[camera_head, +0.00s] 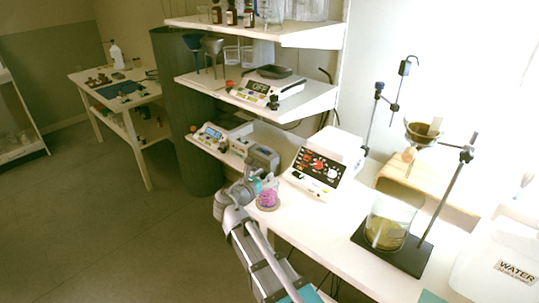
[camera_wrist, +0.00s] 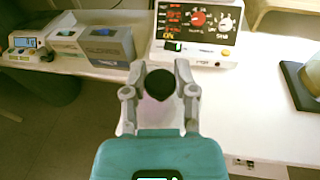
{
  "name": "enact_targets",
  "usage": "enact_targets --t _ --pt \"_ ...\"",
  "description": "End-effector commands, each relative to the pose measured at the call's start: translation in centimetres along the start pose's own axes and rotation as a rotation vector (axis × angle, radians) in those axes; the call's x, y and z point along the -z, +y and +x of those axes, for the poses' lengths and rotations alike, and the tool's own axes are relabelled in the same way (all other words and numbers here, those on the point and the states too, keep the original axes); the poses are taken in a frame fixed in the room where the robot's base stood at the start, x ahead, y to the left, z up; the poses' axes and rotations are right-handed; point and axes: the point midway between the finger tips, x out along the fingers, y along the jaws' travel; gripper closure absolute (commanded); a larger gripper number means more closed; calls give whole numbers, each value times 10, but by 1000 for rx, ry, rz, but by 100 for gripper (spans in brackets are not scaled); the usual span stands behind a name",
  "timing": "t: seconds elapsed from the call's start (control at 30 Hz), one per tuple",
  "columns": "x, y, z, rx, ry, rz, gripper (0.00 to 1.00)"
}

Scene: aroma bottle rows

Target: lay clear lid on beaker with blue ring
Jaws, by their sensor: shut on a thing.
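My gripper (camera_wrist: 160,88) is shut on a dark round knob (camera_wrist: 161,83), which appears to belong to the clear lid. The lid's see-through body is hard to make out. In the wrist view a pale pinkish patch (camera_wrist: 154,112) shows below the knob, between the fingers. In the head view my gripper (camera_head: 258,184) is at the front edge of the bench, close to a small glass vessel with pink-purple contents (camera_head: 268,199). I cannot tell whether the lid touches this vessel. No blue ring can be made out clearly on any beaker.
A white instrument with a dark panel (camera_head: 325,166) stands just behind my gripper, with grey boxes (camera_head: 262,158) to its left. A large beaker with yellow-green contents (camera_head: 388,228) stands on a black stand base (camera_head: 410,258) to the right. Bare white bench (camera_head: 335,225) lies between.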

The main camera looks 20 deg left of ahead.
Motion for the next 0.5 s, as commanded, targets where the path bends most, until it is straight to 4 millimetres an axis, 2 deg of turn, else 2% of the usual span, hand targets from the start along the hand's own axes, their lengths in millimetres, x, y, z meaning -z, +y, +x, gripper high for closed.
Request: enact_targets --t 0.03,0.2,0.33,0.5 --pt "-12 9 16 3 0 0 96" --pt "-26 19 46 2 -1 -1 96" --pt "-29 21 56 2 -1 -2 96" --pt "-28 20 57 1 -1 -2 96"
